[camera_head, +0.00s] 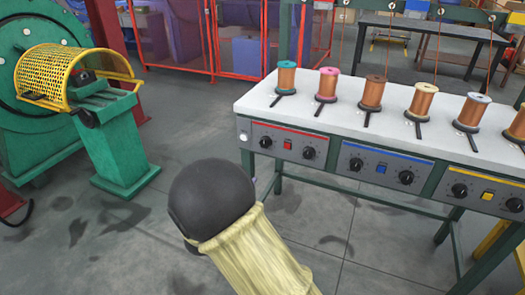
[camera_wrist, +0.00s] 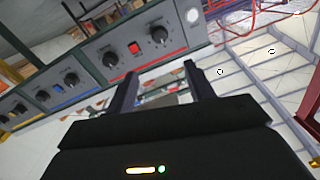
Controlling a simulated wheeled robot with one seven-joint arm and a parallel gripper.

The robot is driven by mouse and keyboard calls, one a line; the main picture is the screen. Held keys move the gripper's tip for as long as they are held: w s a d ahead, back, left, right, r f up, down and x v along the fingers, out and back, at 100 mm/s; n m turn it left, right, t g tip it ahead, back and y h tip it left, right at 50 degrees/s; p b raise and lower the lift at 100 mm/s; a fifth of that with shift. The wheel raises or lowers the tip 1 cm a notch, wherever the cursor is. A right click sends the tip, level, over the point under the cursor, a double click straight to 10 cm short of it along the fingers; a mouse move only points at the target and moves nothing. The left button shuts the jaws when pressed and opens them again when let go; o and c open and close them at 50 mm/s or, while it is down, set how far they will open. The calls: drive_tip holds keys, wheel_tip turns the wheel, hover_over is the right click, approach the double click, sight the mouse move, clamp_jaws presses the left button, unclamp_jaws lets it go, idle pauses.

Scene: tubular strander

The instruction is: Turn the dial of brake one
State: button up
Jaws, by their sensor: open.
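The red-striped panel (camera_head: 288,146) is at the left end of the white bench's front. It has two black dials, a left one (camera_head: 265,142) and a right one (camera_head: 308,153), with a red button (camera_head: 287,145) between them. The wrist view shows this panel with one dial (camera_wrist: 159,34), the red button (camera_wrist: 133,48) and the other dial (camera_wrist: 111,59). I cannot read which dial is brake one. My gripper (camera_wrist: 161,70) is open and empty, its fingers pointing toward the panel, apart from the dials. In the head view my fingers are hidden.
A blue-button panel (camera_head: 381,167) and a yellow-button panel (camera_head: 485,194) continue to the right. Several wire spools stand on the white bench top (camera_head: 335,107). A green machine with a yellow mesh guard (camera_head: 64,72) stands left. The floor before the bench is mostly clear.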

sight(264, 144)
drive_tip(key=shift+w, duration=0.15)
drive_tip(key=b+x, duration=0.5)
drive_tip(key=x, duration=1.2)
drive_tip(key=shift+d, duration=0.15)
drive_tip(key=c, duration=1)
